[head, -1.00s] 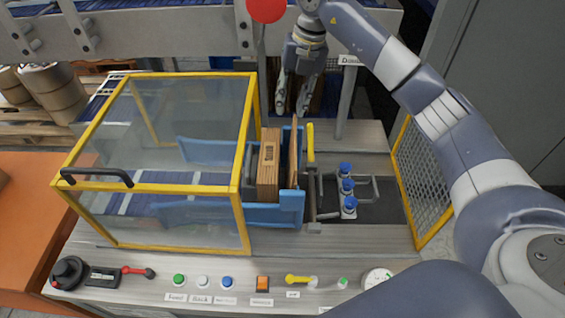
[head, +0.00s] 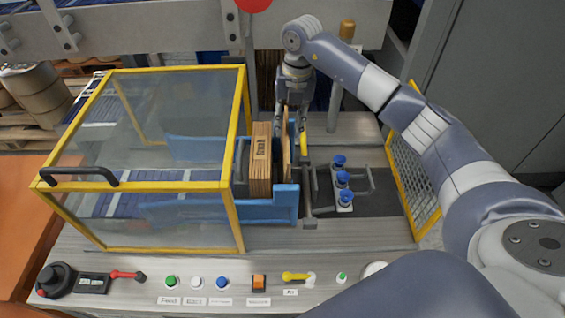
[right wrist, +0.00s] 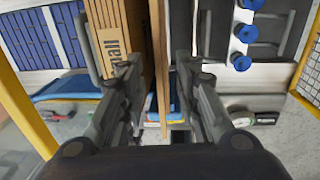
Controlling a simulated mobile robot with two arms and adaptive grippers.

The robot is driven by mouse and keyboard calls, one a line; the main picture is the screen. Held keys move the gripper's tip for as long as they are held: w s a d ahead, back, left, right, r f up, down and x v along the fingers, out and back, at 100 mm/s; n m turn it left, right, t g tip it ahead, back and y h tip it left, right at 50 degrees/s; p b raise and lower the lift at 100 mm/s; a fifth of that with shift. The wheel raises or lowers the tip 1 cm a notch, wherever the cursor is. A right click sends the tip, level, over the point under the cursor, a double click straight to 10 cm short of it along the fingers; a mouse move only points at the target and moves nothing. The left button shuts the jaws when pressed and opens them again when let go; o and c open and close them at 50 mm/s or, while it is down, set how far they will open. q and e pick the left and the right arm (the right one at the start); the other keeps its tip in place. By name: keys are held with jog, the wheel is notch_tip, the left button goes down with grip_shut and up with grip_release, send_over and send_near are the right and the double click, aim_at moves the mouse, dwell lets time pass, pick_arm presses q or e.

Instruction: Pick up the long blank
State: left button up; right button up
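The long blank (head: 287,157) is a thin brown sheet standing on edge in the blue magazine (head: 270,210), to the right of a thicker stack of brown blanks (head: 260,165) with printed lettering. My right gripper (head: 292,118) points down from behind at the blank's upper far end. In the right wrist view, its two open fingers (right wrist: 161,68) stand on either side of the thin blank (right wrist: 162,75), with a gap visible. The left finger is close to the printed stack (right wrist: 118,35). My left gripper is out of view.
A yellow-framed clear guard (head: 145,160) covers the left of the machine. Several blue-capped items (head: 342,180) and a yellow mesh panel (head: 410,165) are on the right. A button panel (head: 220,283) runs along the front.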

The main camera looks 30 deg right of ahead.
aim_at(288, 132)
jog(key=f+p, duration=0.1)
jog(key=f, duration=0.2)
jog(key=shift+a+f, duration=0.1)
jog(key=shift+a, duration=0.1)
jog(key=shift+f, duration=0.15)
grip_shut()
pick_arm(q)
jog(key=shift+s+r, duration=0.7)
jog(key=shift+r, duration=0.1)
